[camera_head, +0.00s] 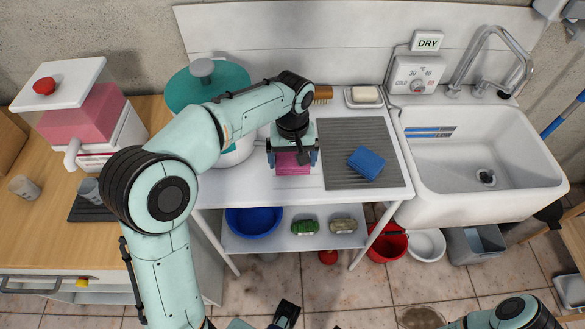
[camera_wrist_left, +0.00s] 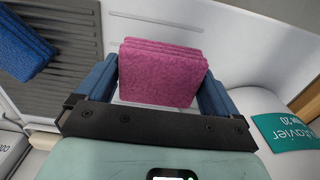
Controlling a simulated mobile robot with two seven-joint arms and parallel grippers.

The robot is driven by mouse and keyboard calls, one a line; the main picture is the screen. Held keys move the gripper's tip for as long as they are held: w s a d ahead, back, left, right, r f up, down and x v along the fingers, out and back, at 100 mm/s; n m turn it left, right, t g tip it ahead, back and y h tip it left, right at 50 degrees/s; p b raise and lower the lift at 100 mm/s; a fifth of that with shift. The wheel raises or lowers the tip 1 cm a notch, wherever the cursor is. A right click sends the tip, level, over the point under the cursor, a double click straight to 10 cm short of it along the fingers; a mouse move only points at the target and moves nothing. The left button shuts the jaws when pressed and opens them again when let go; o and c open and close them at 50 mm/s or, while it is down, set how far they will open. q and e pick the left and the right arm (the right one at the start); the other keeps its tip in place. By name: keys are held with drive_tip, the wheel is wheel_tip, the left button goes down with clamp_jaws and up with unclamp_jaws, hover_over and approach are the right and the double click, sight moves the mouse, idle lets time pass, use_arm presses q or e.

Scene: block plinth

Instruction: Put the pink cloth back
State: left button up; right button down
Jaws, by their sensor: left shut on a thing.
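The pink cloth (camera_head: 293,168) is a folded, layered block at the front of the white worktop (camera_head: 240,193), left of the ribbed grey drainboard. My left gripper (camera_head: 292,156) reaches down over it and is shut on it. In the left wrist view the pink cloth (camera_wrist_left: 160,75) sits upright between the two blue fingers of my left gripper (camera_wrist_left: 158,92). I cannot tell whether its lower edge touches the worktop.
A teal-lidded pot (camera_head: 238,150) stands to the left, partly behind my arm. A soap dish (camera_head: 363,98) and brush (camera_head: 322,94) are at the back. The sink (camera_head: 480,178) is right. A shelf below holds a blue bowl (camera_head: 253,222).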

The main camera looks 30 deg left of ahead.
sight(293, 167)
use_arm(q)
wheel_tip(293, 167, down, 4)
drive_tip(key=shift+f+b, duration=0.2)
drive_tip(key=shift+b, duration=0.15)
drive_tip(key=o, duration=0.6)
drive_tip(key=shift+c, duration=0.2)
drive_tip(key=shift+r, duration=0.1)
wheel_tip(293, 167, up, 12)
drive_tip(key=shift+p, duration=1.15)
